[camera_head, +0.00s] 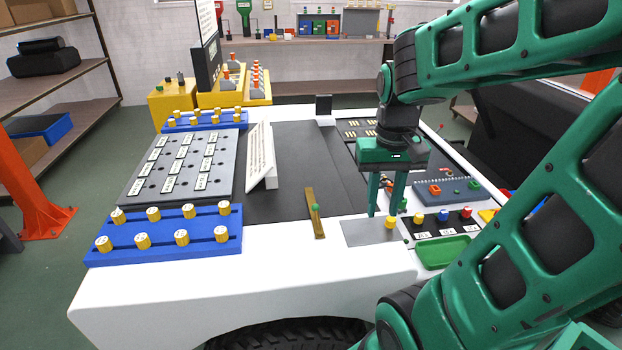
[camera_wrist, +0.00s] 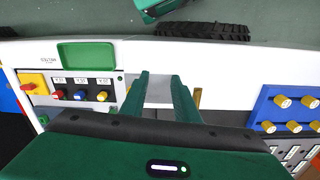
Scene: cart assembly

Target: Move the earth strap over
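A flat brass strip with a green knob (camera_head: 315,208), which looks like the earth strap, lies on the cart top near the front middle. A small part of the brass (camera_wrist: 197,97) shows in the wrist view, just right of my fingers; the rest is hidden. My gripper (camera_head: 385,212) points down to the right of the strip, apart from it, over a grey metal plate (camera_head: 365,234). In the wrist view its fingers (camera_wrist: 160,78) are spread, with nothing seen held between them. A yellow knob (camera_head: 391,222) shows by the plate beside my fingers.
Labelled yellow, blue and red knobs (camera_head: 443,215) and a green tray (camera_head: 443,252) are on the right. A blue rack of yellow knobs (camera_head: 165,235) is at left front. A slanted white board (camera_head: 261,158) stands left of the strip. The dark mat (camera_head: 300,165) has free room.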

